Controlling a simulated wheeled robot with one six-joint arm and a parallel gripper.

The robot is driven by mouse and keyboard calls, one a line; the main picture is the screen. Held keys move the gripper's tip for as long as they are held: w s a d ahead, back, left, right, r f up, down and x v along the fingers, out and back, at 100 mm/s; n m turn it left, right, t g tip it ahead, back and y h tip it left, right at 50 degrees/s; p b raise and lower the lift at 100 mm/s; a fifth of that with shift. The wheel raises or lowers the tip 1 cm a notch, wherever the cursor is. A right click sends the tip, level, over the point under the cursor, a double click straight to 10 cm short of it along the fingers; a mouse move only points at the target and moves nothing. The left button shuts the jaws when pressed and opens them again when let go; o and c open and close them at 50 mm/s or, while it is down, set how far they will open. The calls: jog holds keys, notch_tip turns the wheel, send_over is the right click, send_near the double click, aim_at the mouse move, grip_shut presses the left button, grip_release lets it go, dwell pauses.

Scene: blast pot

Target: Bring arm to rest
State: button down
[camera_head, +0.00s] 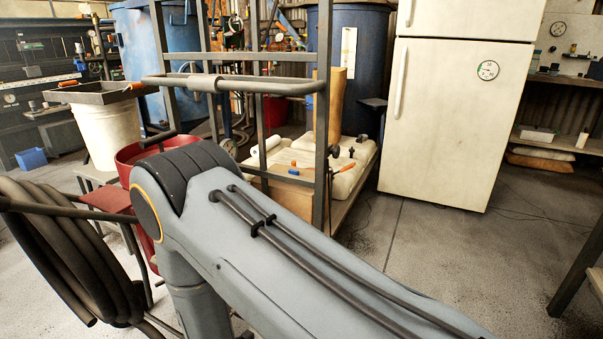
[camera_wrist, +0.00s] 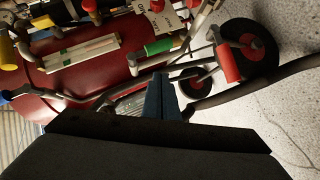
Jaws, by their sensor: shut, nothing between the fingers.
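My grey arm (camera_head: 290,260) crosses the lower middle of the head view, raised and bent at a dark joint cover on its left. My gripper (camera_wrist: 161,95) shows only in the wrist view, as narrow blue fingers shut together and empty. Beyond the fingertips are a red metal surface (camera_wrist: 85,75) and dark metal bars. I cannot tell how far the fingertips are from them. The gripper is not visible in the head view.
A metal frame (camera_head: 324,130), black hose coil (camera_head: 70,255), white bucket (camera_head: 105,135) and red vessel (camera_head: 130,155) stand around my arm. Floor before the fridge (camera_head: 455,120) is clear.

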jog(key=s+d+r+m+g+h, duration=0.25)
jog(key=d+r+m, duration=0.2)
jog(key=r, duration=0.35)
jog(key=s+d+r+m+g+h, duration=0.1)
jog(key=d+r+m+g, duration=0.3)
jog(key=r, duration=0.4)
jog(key=s+d+r+m+g+h, duration=0.1)
jog(key=s+d+r+m+g, duration=0.1)
jog(key=s+d+r, duration=0.35)
jog(key=s+d+r+m+g+h, duration=0.1)
jog(key=s+d+r+g, duration=0.1)
jog(key=s+d, duration=0.6)
jog(key=s+d+r+m+g+h, duration=0.1)
jog(key=s+d+r+m+g, duration=0.1)
jog(key=s+d+r, duration=0.5)
jog(key=d+r+m+p, duration=0.6)
jog(key=d+r+p, duration=1.3)
jog(key=p, duration=0.6)
jog(key=shift+h, duration=0.35)
jog(key=shift+w+t, duration=0.1)
jog(key=shift+t, duration=0.15)
